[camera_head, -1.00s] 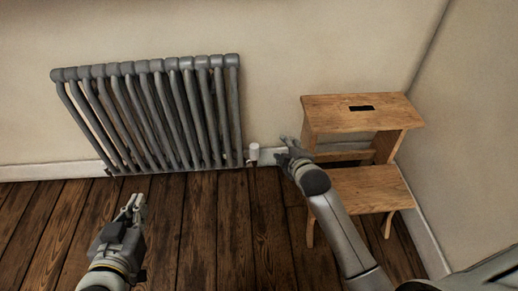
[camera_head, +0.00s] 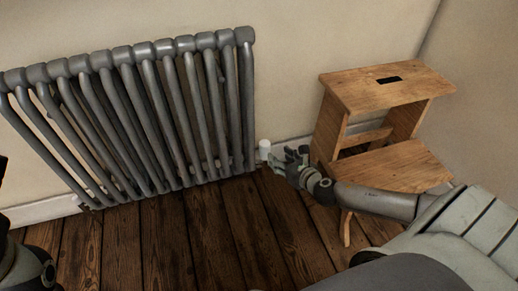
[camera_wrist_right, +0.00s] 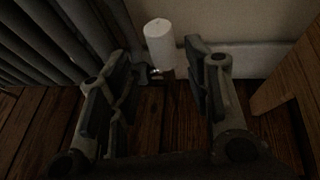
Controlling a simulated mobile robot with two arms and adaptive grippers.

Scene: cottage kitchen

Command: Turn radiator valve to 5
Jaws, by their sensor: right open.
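The radiator valve is a small white cylindrical knob (camera_head: 264,148) low beside the lower right end of the grey radiator (camera_head: 160,115). In the right wrist view the white knob (camera_wrist_right: 159,45) stands upright beyond and between the fingertips. Any numbers on it are too small to read. My right gripper (camera_head: 284,160) is just to the right of the knob in the head view. In the wrist view my right gripper (camera_wrist_right: 160,72) is open, its two fingers apart and nothing between the pads. Of my left arm, only parts show at the left edge; its jaws are out of frame.
A wooden step stool (camera_head: 385,90) stands right of the valve, close behind my right forearm. A white skirting board (camera_head: 300,143) runs along the wall behind. The wooden floor (camera_head: 190,235) in front of the radiator is clear.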

